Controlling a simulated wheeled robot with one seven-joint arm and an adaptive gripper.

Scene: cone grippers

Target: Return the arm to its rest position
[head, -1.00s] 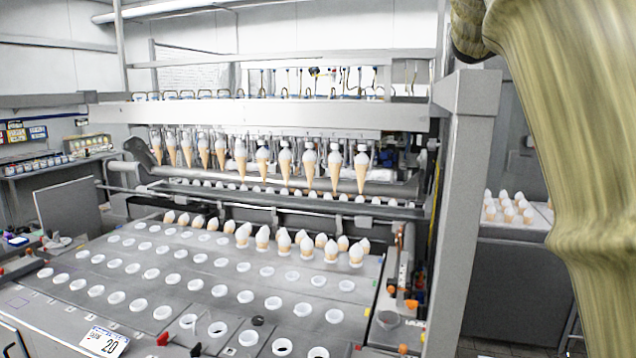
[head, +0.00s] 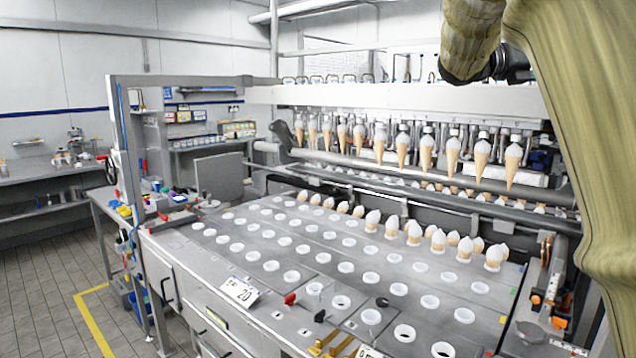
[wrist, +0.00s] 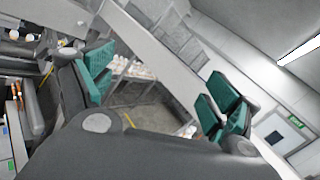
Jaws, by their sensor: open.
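My arm hangs down the right side of the head view in a yellowish cover, and its end is out of that view. In the wrist view my gripper (wrist: 150,90) has its two green-padded fingers spread wide apart. Nothing is between the fingers. Past them the wrist view shows floor, a grey beam and pale walls, tilted.
A cone machine (head: 330,270) with rows of white-rimmed holes fills the head view's middle. Ice cream cones (head: 425,150) hang in a row above it; more cones (head: 415,233) stand in its holes. Tiled floor (head: 45,290) is clear at left. A side shelf (head: 45,175) stands against the wall.

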